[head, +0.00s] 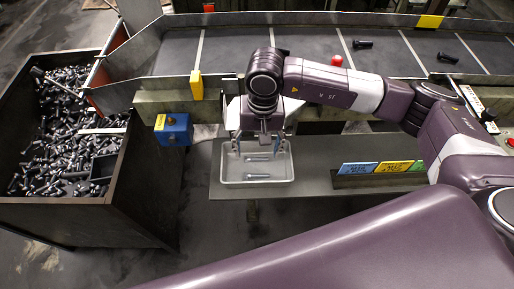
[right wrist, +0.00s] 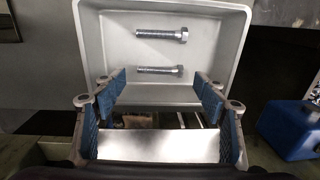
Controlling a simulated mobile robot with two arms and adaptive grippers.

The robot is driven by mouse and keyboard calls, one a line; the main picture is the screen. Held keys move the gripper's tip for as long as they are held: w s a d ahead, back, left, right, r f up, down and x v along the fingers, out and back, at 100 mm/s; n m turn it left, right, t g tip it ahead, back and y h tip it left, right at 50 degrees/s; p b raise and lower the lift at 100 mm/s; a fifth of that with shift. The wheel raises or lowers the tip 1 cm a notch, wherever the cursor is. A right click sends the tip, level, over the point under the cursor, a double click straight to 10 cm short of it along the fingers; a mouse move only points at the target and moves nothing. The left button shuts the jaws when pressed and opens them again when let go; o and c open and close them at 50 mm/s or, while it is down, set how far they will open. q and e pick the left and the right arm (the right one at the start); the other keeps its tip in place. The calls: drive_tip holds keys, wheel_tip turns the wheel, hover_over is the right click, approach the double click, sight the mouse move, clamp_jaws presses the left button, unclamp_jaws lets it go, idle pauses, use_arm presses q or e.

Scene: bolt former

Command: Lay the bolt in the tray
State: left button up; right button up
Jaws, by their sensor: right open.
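A shallow pale grey tray (head: 228,180) stands on the grey bench below the conveyor; it also shows in the right wrist view (right wrist: 93,45). Two silver bolts lie apart and roughly parallel on its floor: one bolt (right wrist: 162,35) and a second bolt (right wrist: 160,70). In the head view they are small beneath the gripper. My right gripper (right wrist: 158,95) is open, with blue-padded fingers and nothing between them. It hangs over the back part of the tray in the head view (head: 263,146). My left gripper is not in view.
A conveyor (head: 310,45) runs behind, with dark bolts (head: 362,44) (head: 447,57) on it. A large bin (head: 85,215) heaped with bolts stands left. A blue box (head: 173,128) is left of the tray. Coloured labels (head: 385,167) stand right, past some clear bench.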

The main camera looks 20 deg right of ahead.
sight(260, 158)
wheel_tip(260, 158, up, 11)
drive_tip(key=b, duration=0.3)
drive_tip(key=shift+d, duration=0.3)
